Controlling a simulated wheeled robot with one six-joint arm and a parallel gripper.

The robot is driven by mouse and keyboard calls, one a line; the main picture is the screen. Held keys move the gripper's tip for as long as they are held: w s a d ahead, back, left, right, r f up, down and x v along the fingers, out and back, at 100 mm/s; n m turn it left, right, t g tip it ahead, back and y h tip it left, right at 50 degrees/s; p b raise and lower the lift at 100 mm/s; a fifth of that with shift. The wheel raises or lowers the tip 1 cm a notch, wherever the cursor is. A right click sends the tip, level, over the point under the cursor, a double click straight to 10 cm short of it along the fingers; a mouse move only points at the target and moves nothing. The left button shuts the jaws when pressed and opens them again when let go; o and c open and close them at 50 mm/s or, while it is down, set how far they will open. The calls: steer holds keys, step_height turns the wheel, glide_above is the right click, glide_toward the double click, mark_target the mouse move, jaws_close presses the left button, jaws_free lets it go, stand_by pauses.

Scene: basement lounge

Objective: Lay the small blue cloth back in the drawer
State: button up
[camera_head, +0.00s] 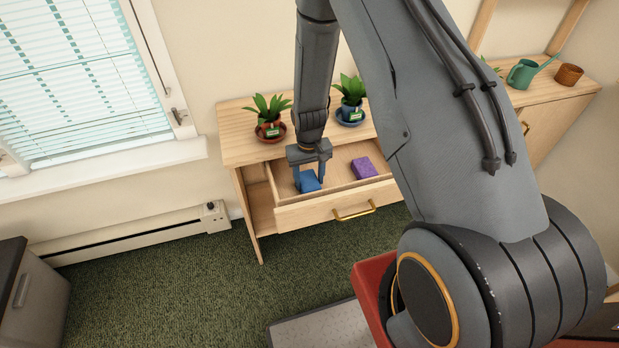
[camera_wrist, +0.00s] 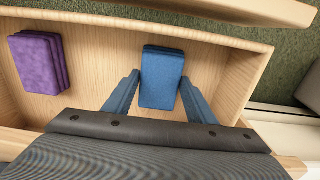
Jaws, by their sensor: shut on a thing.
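The small blue cloth (camera_head: 308,181) is a folded block inside the open drawer (camera_head: 338,206), toward its left side in the head view. My gripper (camera_head: 310,183) points down into the drawer and is shut on the cloth. In the wrist view the cloth (camera_wrist: 161,76) lies between the two blue fingers of my gripper (camera_wrist: 160,80). I cannot tell whether the cloth touches the drawer floor. A folded purple cloth (camera_head: 364,168) lies in the drawer to the right, apart from the blue one; it also shows in the wrist view (camera_wrist: 38,62).
Two potted plants, one in a terracotta pot (camera_head: 270,129) and one in a blue pot (camera_head: 350,113), stand on the cabinet top (camera_head: 237,145) behind the drawer. A green watering can (camera_head: 522,74) and a brown pot (camera_head: 569,74) stand further right. Bare drawer floor lies between the cloths.

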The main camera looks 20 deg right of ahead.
mark_target(309, 182)
steer(key=o, duration=1)
steer(key=shift+c, duration=0.2)
step_height(309, 182, up, 12)
steer(key=b, duration=0.4)
steer(key=s+r+t, duration=0.1)
steer(key=s+r, duration=1.3)
steer(key=s, duration=0.3)
steer(key=shift+r, duration=0.1)
